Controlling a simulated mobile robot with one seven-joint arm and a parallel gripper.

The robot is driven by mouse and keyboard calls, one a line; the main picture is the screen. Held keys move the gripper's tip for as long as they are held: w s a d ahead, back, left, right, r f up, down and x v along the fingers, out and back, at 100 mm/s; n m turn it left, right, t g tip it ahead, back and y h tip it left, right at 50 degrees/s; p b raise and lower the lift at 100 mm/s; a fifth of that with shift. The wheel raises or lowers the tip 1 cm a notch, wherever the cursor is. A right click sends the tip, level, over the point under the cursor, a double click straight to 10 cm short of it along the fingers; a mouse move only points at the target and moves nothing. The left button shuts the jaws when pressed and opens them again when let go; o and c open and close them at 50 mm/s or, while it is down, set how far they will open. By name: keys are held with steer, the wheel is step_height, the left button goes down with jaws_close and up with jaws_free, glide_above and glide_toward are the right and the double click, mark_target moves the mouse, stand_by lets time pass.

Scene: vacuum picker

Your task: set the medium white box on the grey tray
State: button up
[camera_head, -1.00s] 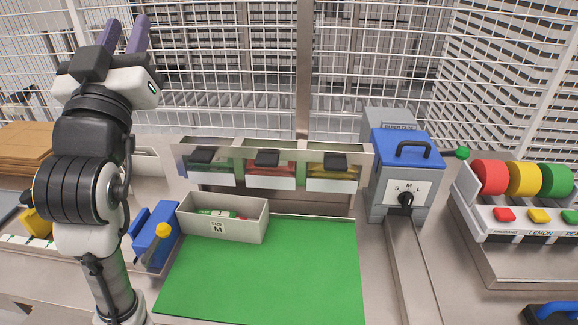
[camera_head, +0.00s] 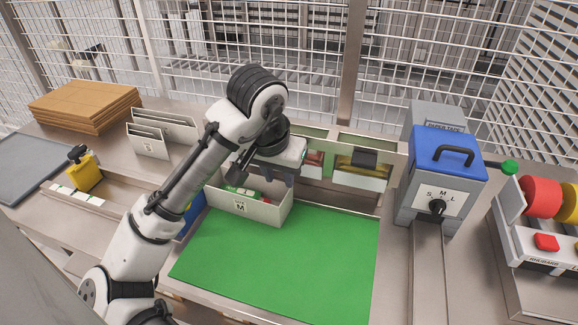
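The medium white box (camera_head: 226,206), open-topped and labelled M, stands upright at the back left of the green mat (camera_head: 290,275). Red, green and white items lie inside it. My gripper (camera_head: 280,177) points down over the box's right part, with its fingers apart. The arm and the fingers hide part of the box's rear and right side, and I cannot tell whether the fingers touch it. A flat grey tray (camera_head: 30,165) lies at the far left; its surface looks bare.
Brown cardboard sheets (camera_head: 85,103) and white upright panels (camera_head: 150,140) stand at the back left. A yellow block with a black knob (camera_head: 84,172) is near the tray.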

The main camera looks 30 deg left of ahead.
mark_target(284, 201)
steer(key=shift+s, duration=0.15)
steer(key=x, duration=1.3)
steer(key=shift+f, duration=0.35)
